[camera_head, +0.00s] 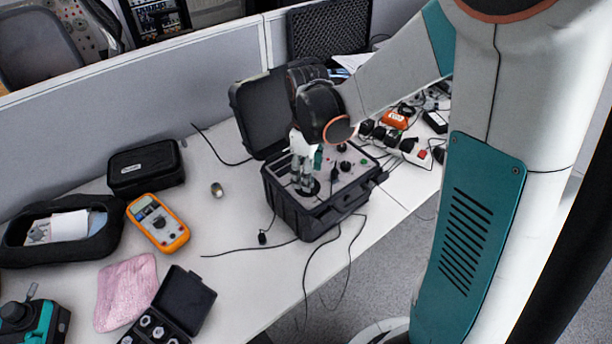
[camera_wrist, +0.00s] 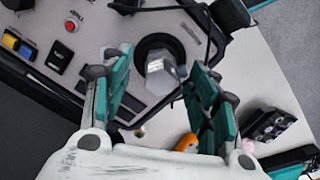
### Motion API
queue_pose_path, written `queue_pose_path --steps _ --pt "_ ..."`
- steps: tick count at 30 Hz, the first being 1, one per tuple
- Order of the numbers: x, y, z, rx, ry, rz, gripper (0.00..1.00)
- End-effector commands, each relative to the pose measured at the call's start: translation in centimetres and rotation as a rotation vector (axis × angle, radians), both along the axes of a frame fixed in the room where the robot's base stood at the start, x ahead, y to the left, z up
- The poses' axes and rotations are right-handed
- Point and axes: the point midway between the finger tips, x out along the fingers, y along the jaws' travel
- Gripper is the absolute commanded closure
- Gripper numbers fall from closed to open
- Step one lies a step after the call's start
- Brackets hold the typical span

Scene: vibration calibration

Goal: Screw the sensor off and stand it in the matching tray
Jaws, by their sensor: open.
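The sensor (camera_wrist: 162,74) is a silver hexagonal piece standing on a round black mount (camera_wrist: 146,46) in the panel of the black calibrator case. My gripper (camera_wrist: 160,95) is open, with one finger on each side of the sensor and gaps visible beside it. In the head view my gripper (camera_head: 304,188) points down over the case panel and hides most of the sensor. The black tray (camera_head: 199,301) lies open at the bottom left, with several silver hexagonal pieces in its pockets. It also shows at the right of the wrist view (camera_wrist: 262,122).
The calibrator case (camera_head: 300,217) has its lid (camera_head: 252,118) raised behind my gripper. Cables hang off its front. An orange multimeter (camera_head: 158,222), pink cloth (camera_head: 127,291), black pouch (camera_head: 146,167) and small cylinder (camera_head: 217,190) lie left.

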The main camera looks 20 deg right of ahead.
Motion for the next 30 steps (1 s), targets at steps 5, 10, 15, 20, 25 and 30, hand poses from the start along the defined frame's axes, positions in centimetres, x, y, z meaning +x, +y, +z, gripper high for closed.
queue_pose_path --steps 5,10,15,20,25,30 --pt "0.00 0.00 0.01 0.000 0.000 0.002 0.57" --pt "0.04 -0.03 0.01 -0.001 -0.001 0.003 0.91" --pt "0.16 -0.09 0.02 -0.002 -0.004 0.009 0.95" --pt "0.22 -0.20 -0.01 -0.003 -0.005 0.142 0.95" --pt "0.23 -0.32 -0.01 -0.004 -0.006 0.308 0.99" --pt "0.24 -0.33 0.00 -0.004 -0.006 0.355 1.00"
